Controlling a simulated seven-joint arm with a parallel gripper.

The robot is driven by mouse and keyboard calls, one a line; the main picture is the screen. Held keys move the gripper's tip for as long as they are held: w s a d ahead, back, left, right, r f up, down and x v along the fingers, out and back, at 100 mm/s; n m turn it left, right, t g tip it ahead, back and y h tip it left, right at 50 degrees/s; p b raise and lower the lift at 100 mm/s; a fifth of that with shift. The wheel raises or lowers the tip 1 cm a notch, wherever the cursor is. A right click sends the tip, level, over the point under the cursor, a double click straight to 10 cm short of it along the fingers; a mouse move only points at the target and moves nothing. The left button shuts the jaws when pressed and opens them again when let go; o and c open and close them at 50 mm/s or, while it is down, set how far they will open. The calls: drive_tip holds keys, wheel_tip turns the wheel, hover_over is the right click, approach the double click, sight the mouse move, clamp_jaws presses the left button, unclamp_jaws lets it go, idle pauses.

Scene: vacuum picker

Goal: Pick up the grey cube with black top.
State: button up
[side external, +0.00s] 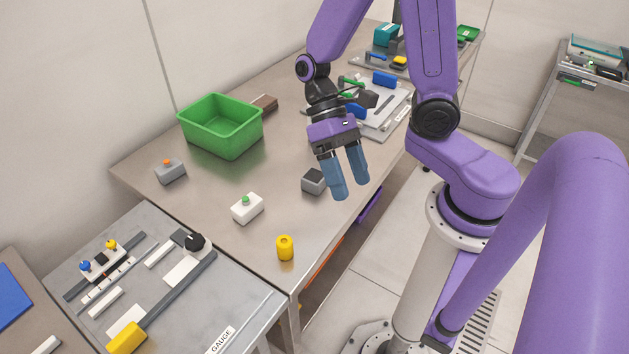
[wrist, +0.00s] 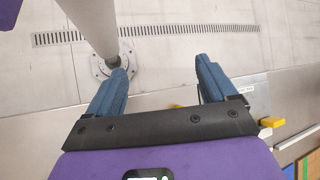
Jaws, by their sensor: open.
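The grey cube with black top (side external: 313,182) sits on the metal table in the side external view, near the table's right edge. My gripper (side external: 351,188) hangs above the right edge of the table with its two blue fingers spread apart and nothing between them. In the picture the fingers are just right of the cube, and the left finger slightly overlaps its side. The exact height gap cannot be told. In the wrist view my gripper (wrist: 160,68) is over the floor, and the cube does not show there.
On the table (side external: 205,200) are a green bin (side external: 222,141), a grey box with an orange button (side external: 171,173), a white box with a green button (side external: 247,209) and a yellow cylinder (side external: 285,249). Trays and a white board (side external: 385,117) lie at the back. Bare table surrounds the cube's left.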

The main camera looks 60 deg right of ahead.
drive_tip(key=w+a+f+m+t+y, duration=0.15)
drive_tip(key=w+a+m+y, duration=0.25)
drive_tip(key=w+m+y, duration=0.4)
drive_tip(key=m+t+h, duration=0.3)
drive_tip(key=m+t, duration=1.5)
drive_tip(key=m, duration=0.2)
hover_over(307, 176)
drive_tip(key=a, duration=0.5)
wheel_tip(307, 176, down, 7)
drive_tip(key=s+d+f+m+h, duration=0.2)
drive_tip(key=s+d+f+m+t+h, duration=0.1)
drive_tip(key=s+d+f+m+h, duration=0.1)
drive_tip(key=m+h, duration=0.1)
drive_tip(key=s+d+f+m+h, duration=0.1)
drive_tip(key=d+m+h, duration=0.1)
drive_tip(key=m, duration=0.1)
drive_tip(key=shift+s+d+f+t+h, duration=0.2)
drive_tip(key=shift+s+f+t+h, duration=0.05)
drive_tip(key=shift+s+f+h, duration=0.15)
drive_tip(key=shift+s+f+m, duration=0.15)
drive_tip(key=shift+m, duration=0.25)
drive_tip(key=shift+x, duration=3.7)
drive_tip(key=shift+d, duration=0.1)
drive_tip(key=c, duration=1.1)
